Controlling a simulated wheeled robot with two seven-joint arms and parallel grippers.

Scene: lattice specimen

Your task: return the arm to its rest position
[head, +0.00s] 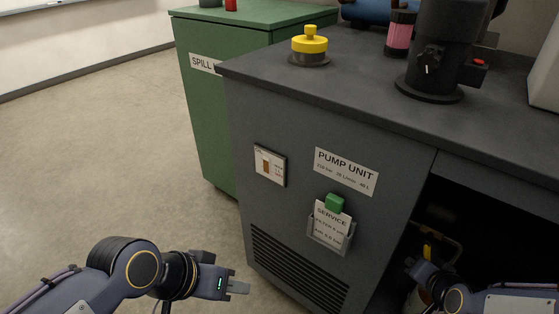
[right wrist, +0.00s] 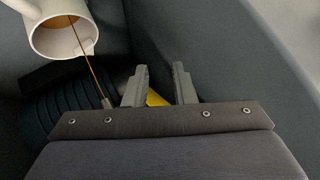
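My left arm comes in at the bottom left of the head view. Its gripper (head: 238,287) points right, over the floor and in front of the grey pump cabinet (head: 285,215); its grey fingers overlap from this side, so I cannot tell whether they are apart. My right arm is at the bottom right of the head view, at the cabinet's dark open bay (head: 500,235). In the right wrist view my right gripper (right wrist: 159,84) has its two fingers apart. A yellow piece (right wrist: 155,98) shows behind the gap, not visibly gripped.
The worktop (head: 375,90) bears a yellow-capped filler (head: 310,42) and a black motor-like unit (head: 435,50). A green spill cabinet (head: 205,110) stands behind. A white cup-like opening (right wrist: 65,35) with a thin brown line is close to the right gripper. The floor at left is clear.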

